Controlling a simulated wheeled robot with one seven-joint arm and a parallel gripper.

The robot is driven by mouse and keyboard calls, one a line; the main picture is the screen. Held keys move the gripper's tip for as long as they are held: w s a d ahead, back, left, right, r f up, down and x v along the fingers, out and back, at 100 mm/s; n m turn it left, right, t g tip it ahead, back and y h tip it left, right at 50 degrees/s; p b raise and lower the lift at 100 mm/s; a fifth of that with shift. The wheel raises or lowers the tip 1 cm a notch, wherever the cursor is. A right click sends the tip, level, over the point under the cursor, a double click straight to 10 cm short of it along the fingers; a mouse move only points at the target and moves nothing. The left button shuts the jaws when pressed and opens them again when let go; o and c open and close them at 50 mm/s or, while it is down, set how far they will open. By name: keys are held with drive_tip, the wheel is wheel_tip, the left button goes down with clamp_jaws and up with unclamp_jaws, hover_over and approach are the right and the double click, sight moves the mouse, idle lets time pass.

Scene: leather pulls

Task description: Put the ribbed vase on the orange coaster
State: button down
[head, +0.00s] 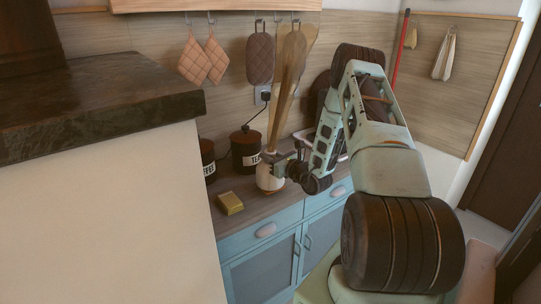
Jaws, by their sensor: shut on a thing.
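A small pale vessel (267,180) with a brownish band stands out on the wooden counter near its front edge. It may be the ribbed vase, but ribs are too small to make out. Tall wooden utensils (287,68) rise from it or from just behind it; I cannot tell which. My gripper (282,165) is at the vessel's upper right side, shut on it as far as I can see. The fingertips are small and partly hidden. I cannot make out an orange coaster in this view.
A yellow block (230,203) lies on the counter (240,186) at the front left. Dark labelled canisters (246,151) stand behind. A pale tall cabinet (110,220) with a dark top blocks the left. Mitts (195,58) hang on the wall. Blue cupboards (262,262) are below.

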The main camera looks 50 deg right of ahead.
drive_tip(key=shift+f, duration=0.15)
drive_tip(key=shift+f, duration=0.15)
drive_tip(key=c, duration=1.1)
unclamp_jaws()
drive_tip(key=shift+o, duration=0.2)
drive_tip(key=s+a+b, duration=0.1)
drive_tip(key=s+b, duration=0.2)
drive_tip(key=s, duration=0.9)
drive_tip(key=shift+a+r+b, duration=0.15)
drive_tip(key=shift+r+b, duration=0.05)
drive_tip(key=shift+b, duration=0.1)
